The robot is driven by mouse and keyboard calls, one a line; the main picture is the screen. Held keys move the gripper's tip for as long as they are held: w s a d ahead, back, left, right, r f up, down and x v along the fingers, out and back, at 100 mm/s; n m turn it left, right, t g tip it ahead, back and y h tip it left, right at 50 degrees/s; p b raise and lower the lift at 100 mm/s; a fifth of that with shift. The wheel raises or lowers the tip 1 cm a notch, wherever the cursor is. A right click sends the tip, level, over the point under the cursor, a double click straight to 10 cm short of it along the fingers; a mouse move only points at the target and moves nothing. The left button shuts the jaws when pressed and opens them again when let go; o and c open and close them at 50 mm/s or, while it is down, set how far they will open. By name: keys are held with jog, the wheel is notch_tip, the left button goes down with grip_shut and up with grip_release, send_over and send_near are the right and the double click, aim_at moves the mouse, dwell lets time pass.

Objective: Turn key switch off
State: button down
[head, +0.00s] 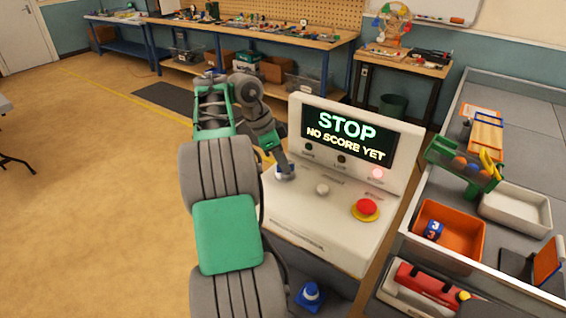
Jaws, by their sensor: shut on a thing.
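A white control console (330,238) stands in front of me with a sloped top. Its screen (347,135) reads "STOP NO SCORE YET", and a red lamp (376,174) glows below it. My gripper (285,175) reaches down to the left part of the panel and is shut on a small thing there. The key switch appears to be under my fingertips, mostly hidden, so its turn position cannot be seen. A grey knob (322,189) sits in the middle of the panel, and a red push button (366,208) is at the right.
The floor (90,190) at the left is open.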

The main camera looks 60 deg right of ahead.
jog(key=shift+f+n+b, duration=0.1)
jog(key=shift+n+b, duration=0.2)
jog(key=shift+b, duration=0.1)
jog(key=shift+s+a+f+n+t+b, duration=0.1)
jog(key=shift+n+t+b, duration=0.3)
jog(key=shift+n+b, duration=0.5)
jog(key=n+h+b, duration=0.1)
jog(key=n+b, duration=0.1)
jog(key=shift+t+b, duration=0.35)
jog(key=shift+t, duration=0.05)
jog(key=n+t+b, duration=0.1)
jog(key=n+b, duration=0.2)
jog(key=n, duration=0.1)
jog(key=shift+s+h, duration=0.15)
jog(key=shift+h, duration=0.25)
jog(key=n+t+b, duration=0.1)
jog(key=n+b, duration=0.2)
jog(key=shift+s+n+t, duration=0.15)
jog(key=shift+n+t, duration=0.25)
jog(key=n, duration=0.2)
jog(key=n+t+b, duration=0.1)
jog(key=shift+s+r+y, duration=0.1)
jog(key=shift+r+y, duration=0.15)
jog(key=shift+y, duration=0.05)
jog(key=shift+n+t+p, duration=0.4)
jog(key=shift+n+p, duration=0.25)
jog(key=shift+n, duration=0.65)
jog(key=shift+p, duration=0.3)
